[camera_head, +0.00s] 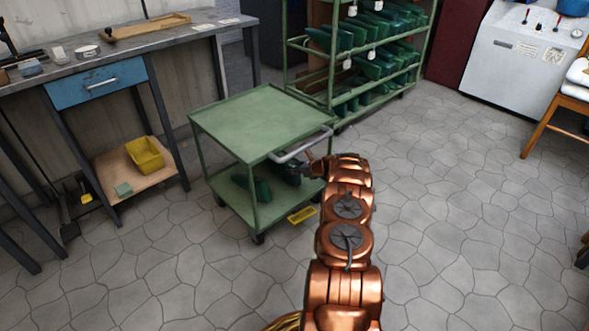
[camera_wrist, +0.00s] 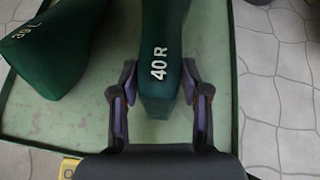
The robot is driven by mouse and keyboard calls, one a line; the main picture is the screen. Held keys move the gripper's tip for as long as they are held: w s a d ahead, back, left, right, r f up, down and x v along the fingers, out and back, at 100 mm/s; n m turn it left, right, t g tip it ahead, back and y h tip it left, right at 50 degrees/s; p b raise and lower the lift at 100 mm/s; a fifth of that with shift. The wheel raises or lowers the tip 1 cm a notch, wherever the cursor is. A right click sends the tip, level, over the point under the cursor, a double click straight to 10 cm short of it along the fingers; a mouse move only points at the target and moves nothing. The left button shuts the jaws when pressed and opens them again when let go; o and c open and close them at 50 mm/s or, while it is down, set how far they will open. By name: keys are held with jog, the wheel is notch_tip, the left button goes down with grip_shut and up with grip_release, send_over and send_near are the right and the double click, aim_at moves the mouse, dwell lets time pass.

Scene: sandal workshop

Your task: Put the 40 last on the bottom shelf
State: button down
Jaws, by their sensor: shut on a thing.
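A dark green last marked "40 R" (camera_wrist: 165,30) is between the two fingers of my gripper (camera_wrist: 157,90) in the wrist view, and they are shut on its narrow end. The last is over the bottom shelf (camera_wrist: 85,135) of the green trolley; whether it rests on the shelf I cannot tell. Another green last, its mark apparently "39 L" (camera_wrist: 55,55), lies on that shelf to the left. In the head view, my gripper (camera_head: 298,172) reaches in under the trolley's handle, and its fingers are partly hidden. The bottom shelf (camera_head: 228,194) shows beneath the trolley's top (camera_head: 255,120).
A green rack (camera_head: 333,85) holding several green lasts stands behind the trolley. A workbench (camera_head: 130,52) with a blue drawer (camera_head: 97,84) is at left. A yellow label (camera_head: 301,215) is at the trolley's lower edge.

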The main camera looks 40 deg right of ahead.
jog(key=shift+f, duration=0.1)
dwell(0.7)
jog(key=shift+c, duration=2.4)
grip_release()
jog(key=shift+f, duration=0.1)
jog(key=v, duration=1.2)
